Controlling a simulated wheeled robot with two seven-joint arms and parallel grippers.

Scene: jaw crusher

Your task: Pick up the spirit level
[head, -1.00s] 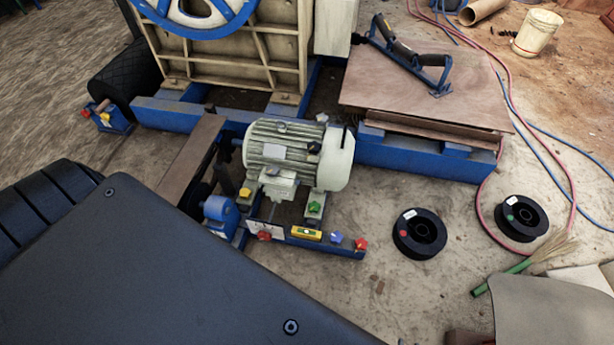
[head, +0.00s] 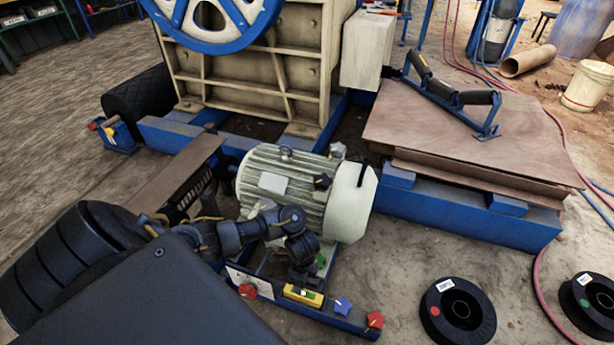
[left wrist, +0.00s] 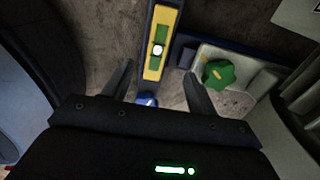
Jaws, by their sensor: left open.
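The yellow spirit level (head: 303,295) lies on the blue rail (head: 352,317) in front of the motor, between a red and a blue star knob. In the left wrist view the level (left wrist: 160,42) has a green vial window and points away from the camera. My left gripper (head: 303,280) hangs close to the level in the head view. In the left wrist view its two fingers (left wrist: 158,70) are open, one on each side of the level's line, with nothing between them held. How far above the level they are is hard to judge. My right gripper is not in view.
The pale electric motor (head: 290,195) stands right behind the rail. A blue knob (head: 342,305) and a red knob (head: 375,320) sit on the rail to the right; another red knob (head: 248,291) is left. A green knob (left wrist: 218,73) is near the right finger. Black spools (head: 458,312) lie on the floor.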

